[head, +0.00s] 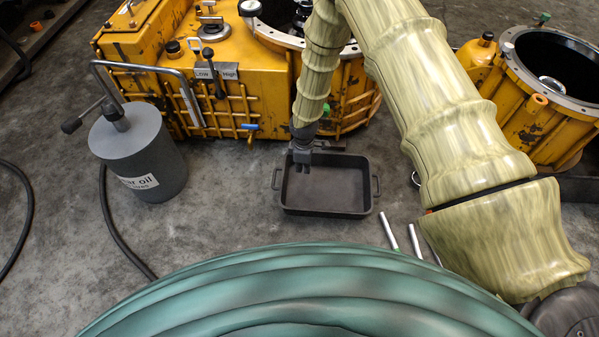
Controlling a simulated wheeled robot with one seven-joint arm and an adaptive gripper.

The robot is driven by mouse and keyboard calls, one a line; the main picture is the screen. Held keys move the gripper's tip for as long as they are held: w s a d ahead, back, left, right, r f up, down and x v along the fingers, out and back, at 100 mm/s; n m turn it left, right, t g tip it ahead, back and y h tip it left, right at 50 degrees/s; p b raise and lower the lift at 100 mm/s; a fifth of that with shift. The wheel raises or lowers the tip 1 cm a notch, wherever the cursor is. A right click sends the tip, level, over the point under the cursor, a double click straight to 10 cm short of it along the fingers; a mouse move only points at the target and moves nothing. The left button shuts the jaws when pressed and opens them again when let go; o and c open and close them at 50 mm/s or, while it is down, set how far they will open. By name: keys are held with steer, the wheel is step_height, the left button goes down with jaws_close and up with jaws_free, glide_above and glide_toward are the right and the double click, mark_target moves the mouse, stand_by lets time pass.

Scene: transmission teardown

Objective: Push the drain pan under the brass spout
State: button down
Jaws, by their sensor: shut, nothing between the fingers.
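The drain pan (333,190) is a dark, empty, rectangular pan with a loop handle at each side, on the concrete floor in front of the yellow gearbox housing (232,75). The brass spout (251,139) with a blue lever sticks out low on the housing's front, to the left of the pan and a little behind it. The pan is not below the spout. My gripper (302,167) is shut and empty, pointing down at the pan's back left part. I cannot tell whether its tips touch the pan.
A grey gear oil can (150,160) with a pump and hose stands left of the spout. A second yellow housing (535,90) stands at the right. Metal rods (389,231) lie right of the pan. The floor between can and pan is clear.

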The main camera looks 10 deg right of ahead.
steer(key=b, duration=0.4)
glide_above(293, 187)
steer(key=s+d, duration=0.1)
steer(key=d, duration=0.3)
steer(key=f, duration=0.9)
steer(key=shift+s+a+f, duration=0.15)
steer(key=shift+s+f, duration=0.05)
steer(key=a+b, duration=0.1)
steer(key=w+a+b, duration=0.1)
steer(key=a, duration=0.1)
steer(key=shift+w, duration=0.1)
steer(key=shift+w+a+r, duration=0.15)
steer(key=shift+a, duration=0.2)
